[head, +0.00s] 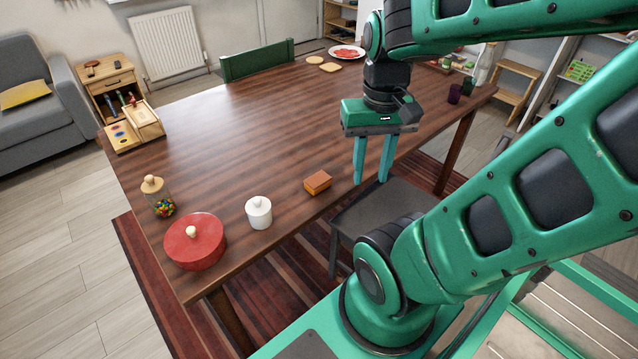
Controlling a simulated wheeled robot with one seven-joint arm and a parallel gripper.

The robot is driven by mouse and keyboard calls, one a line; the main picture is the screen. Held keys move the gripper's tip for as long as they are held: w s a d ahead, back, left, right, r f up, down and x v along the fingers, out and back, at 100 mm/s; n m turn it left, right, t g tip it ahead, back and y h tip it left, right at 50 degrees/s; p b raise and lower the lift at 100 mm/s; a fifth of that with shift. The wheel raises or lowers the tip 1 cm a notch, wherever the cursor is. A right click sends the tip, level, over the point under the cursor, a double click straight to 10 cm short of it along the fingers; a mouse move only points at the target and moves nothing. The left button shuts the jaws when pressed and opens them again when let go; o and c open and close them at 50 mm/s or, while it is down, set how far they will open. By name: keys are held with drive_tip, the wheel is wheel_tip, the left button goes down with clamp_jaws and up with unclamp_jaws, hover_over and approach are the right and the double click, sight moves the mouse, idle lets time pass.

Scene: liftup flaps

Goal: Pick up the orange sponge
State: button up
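The orange sponge (318,182) is a small block with a brown top. It lies on the wooden table (250,120) near the edge closest to me. My gripper (371,181) points downward to the right of the sponge, apart from it. Its two teal fingers are parted with a gap between them, and nothing shows in the gap. The fingertips appear near the table's edge, in front of the dark chair seat.
A white lidded jar (258,212), a red lidded pot (195,242) and a glass candy jar (158,197) stand left of the sponge. A dark chair (385,212) sits at the near edge. The table's middle is clear.

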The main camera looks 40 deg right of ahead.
drive_tip(key=shift+s+d, duration=0.1)
drive_tip(key=o, duration=0.4)
drive_tip(key=shift+s, duration=0.15)
drive_tip(key=shift+o, duration=1.3)
drive_tip(key=shift+s+r, duration=0.3)
drive_tip(key=m+y, duration=0.4)
drive_tip(key=m, duration=0.7)
hover_over(318, 178)
drive_tip(key=d, duration=0.2)
drive_tip(key=f, duration=1.2)
drive_tip(key=shift+a+f, duration=0.2)
drive_tip(key=shift+f, duration=0.05)
drive_tip(key=shift+d+x, duration=0.2)
drive_tip(key=shift+x, duration=1.15)
drive_tip(key=shift+d+x, duration=0.2)
drive_tip(key=shift+x, duration=1.15)
